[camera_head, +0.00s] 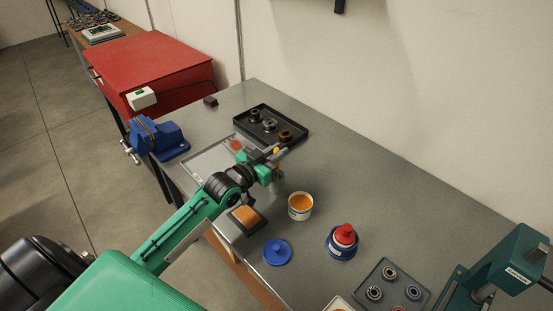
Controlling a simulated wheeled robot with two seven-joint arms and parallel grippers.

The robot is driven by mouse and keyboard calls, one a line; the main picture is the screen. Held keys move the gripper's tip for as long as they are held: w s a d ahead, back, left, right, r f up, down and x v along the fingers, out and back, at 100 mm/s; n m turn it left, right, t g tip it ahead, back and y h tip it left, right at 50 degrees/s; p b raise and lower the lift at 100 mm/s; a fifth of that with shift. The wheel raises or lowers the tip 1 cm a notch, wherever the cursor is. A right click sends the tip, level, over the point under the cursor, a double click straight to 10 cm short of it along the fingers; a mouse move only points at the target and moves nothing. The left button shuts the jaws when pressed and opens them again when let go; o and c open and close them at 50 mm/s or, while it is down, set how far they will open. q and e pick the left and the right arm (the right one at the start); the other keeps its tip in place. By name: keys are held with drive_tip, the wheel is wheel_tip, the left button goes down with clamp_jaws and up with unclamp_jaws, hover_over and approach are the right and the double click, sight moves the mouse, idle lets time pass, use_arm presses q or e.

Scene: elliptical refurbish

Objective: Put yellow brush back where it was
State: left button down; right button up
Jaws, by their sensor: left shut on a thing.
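My left gripper (279,154) reaches over the middle of the grey workbench, beside the black tray and over the right end of the pale flat tray. It is shut on the yellow brush (276,150), of which only a small yellow part shows between the fingers. The rest of the brush is hidden or too small to make out. My right gripper is not in view.
The black tray (297,126) holds dark round parts. A blue vise (157,137) stands at the left edge of the workbench (335,170). An orange-filled cup (300,206), a blue lid (277,252), a red-topped container (344,239) and a bearing tray (411,278) stand in front. The back right is clear.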

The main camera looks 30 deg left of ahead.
use_arm(q)
wheel_tip(320, 180, down, 3)
drive_tip(key=shift+r, duration=0.2)
drive_tip(key=shift+f, duration=0.25)
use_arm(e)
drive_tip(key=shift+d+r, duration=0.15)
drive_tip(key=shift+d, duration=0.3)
use_arm(q)
drive_tip(key=shift+f, duration=0.15)
drive_tip(key=c, duration=1.3)
unclamp_jaws()
drive_tip(key=shift+c, duration=0.2)
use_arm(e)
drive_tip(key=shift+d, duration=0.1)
